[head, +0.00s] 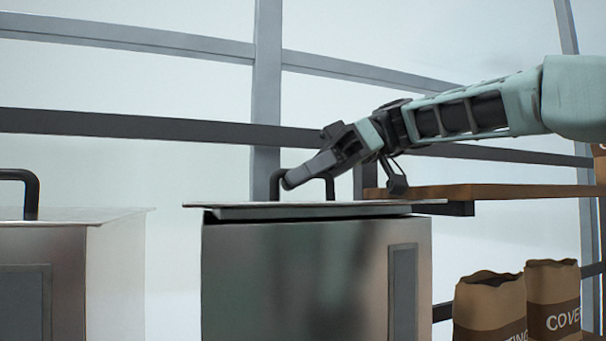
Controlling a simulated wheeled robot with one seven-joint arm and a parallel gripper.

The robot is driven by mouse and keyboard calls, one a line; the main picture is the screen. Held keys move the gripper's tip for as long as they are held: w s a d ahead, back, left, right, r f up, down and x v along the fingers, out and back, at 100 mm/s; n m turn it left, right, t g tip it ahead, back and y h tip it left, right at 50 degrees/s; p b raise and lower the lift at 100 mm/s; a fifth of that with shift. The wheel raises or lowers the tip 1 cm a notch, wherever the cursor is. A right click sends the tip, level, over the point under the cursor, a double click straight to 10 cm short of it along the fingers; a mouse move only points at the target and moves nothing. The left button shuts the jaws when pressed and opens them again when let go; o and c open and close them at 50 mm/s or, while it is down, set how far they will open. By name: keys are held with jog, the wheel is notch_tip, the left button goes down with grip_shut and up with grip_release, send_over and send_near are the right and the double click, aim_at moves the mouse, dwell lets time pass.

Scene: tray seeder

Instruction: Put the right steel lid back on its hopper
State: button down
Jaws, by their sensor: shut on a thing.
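The right steel lid (400,208) is a flat plate with a black bar handle (329,188). It lies over the top of the right steel hopper (300,280). The lid looks slightly tilted, with a dark gap between it and the hopper rim, and its right edge overhangs the hopper's right side. My gripper (290,182) comes in from the upper right and is shut on the lid's handle. The fingers hide part of the handle. I cannot tell whether the lid touches the rim.
A left steel hopper (110,285) stands beside it, its lid (90,215) on and its black handle (32,195) upright. A wooden shelf (490,191) is behind on the right, under my arm. Paper bags (490,308) stand lower right. Frame bars (150,125) cross the back.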

jog(key=shift+w+f, duration=0.1)
jog(key=shift+f, duration=0.05)
jog(key=c, duration=1.4)
grip_release()
notch_tip(320, 180, up, 10)
jog(key=shift+p, duration=0.35)
